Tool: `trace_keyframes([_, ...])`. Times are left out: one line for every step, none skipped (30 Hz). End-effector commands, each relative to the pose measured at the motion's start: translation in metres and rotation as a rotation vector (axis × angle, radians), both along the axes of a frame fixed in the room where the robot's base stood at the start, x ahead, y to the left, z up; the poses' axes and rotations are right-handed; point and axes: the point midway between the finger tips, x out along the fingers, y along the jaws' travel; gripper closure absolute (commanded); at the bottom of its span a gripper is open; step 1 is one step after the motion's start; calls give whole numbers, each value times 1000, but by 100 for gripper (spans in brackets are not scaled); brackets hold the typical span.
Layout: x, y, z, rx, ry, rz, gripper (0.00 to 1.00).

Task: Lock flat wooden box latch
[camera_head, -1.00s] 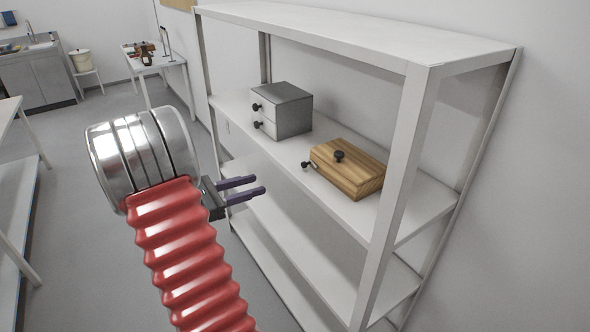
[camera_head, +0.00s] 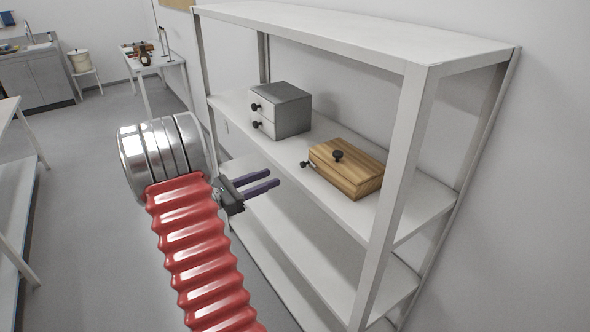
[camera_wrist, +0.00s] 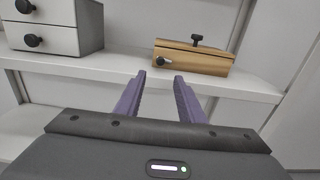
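The flat wooden box (camera_head: 346,168) lies on the middle board of the white shelf, its lid down. A black knob (camera_head: 338,155) stands on top of the lid. A second dark knob (camera_head: 305,164) sticks out at its front, and I take it for the latch. In the wrist view the box (camera_wrist: 194,58) is ahead and a little right, with the front knob (camera_wrist: 162,60) near its left end. My gripper (camera_head: 272,181) is in front of the shelf, apart from the box. Its two purple fingers (camera_wrist: 159,78) are spread with nothing between them.
A grey cabinet with two white drawers (camera_head: 280,108) stands left of the box, its black knobs facing outward. The shelf's front right post (camera_head: 400,160) rises to the right of the box. The board (camera_head: 375,217) is bare in front of the box.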

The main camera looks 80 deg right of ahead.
Motion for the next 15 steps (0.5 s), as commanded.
trace_keyframes([-6, -6, 0, 0, 0, -3, 64])
trace_keyframes([-9, -10, 0, 0, 0, -4, 64])
trace_keyframes([-14, -14, 0, -1, -1, -5, 64])
trace_keyframes([-17, -18, 0, 0, 0, -3, 64])
trace_keyframes([-20, -21, 0, 0, 0, -3, 64])
trace_keyframes([-24, -26, 0, -1, -1, -4, 64])
trace_keyframes([-27, -29, 0, -1, -1, -4, 64])
trace_keyframes([-30, -33, 0, -1, 1, -4, 64])
trace_keyframes([-34, -37, 0, 0, 0, -4, 64])
trace_keyframes([-38, -41, 0, 0, 0, -4, 64])
trace_keyframes([-40, -44, 0, 1, -1, -4, 64])
trace_keyframes([-44, -49, 0, -1, -1, -4, 64])
trace_keyframes([-48, -53, 0, -1, -1, -4, 64])
trace_keyframes([-51, -56, 0, -1, -1, -4, 64])
trace_keyframes([-55, -60, 0, -1, -1, -4, 64])
